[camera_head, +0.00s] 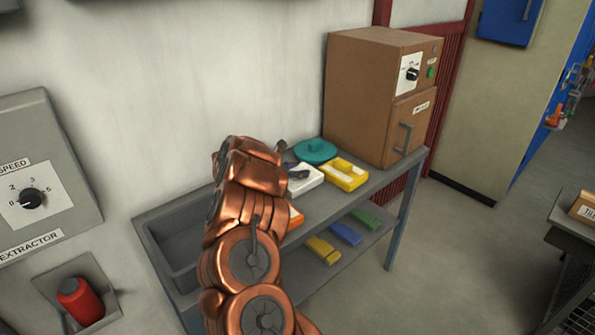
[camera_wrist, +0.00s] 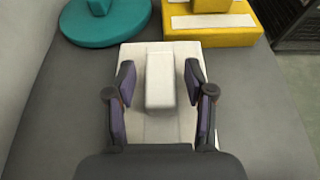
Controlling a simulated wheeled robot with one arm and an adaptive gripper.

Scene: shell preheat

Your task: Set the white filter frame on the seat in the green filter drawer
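The white filter frame (camera_wrist: 190,52) is a flat white block with a raised white bar on top, lying on the grey bench top. It also shows in the head view (camera_head: 308,181), partly hidden by my arm. My gripper (camera_wrist: 159,76) is open over the frame in the wrist view. One finger stands on each side of the raised bar, with a visible gap on both sides. In the head view my gripper (camera_head: 292,162) is small and partly hidden by my arm. I cannot make out a green filter drawer with a seat in either view.
A teal round lid (camera_head: 315,151) and a yellow block (camera_head: 346,174) sit close behind and beside the frame. A brown oven (camera_head: 368,95) stands at the bench's far end. The lower shelf holds yellow (camera_head: 322,250), blue (camera_head: 346,234) and green (camera_head: 365,218) pieces.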

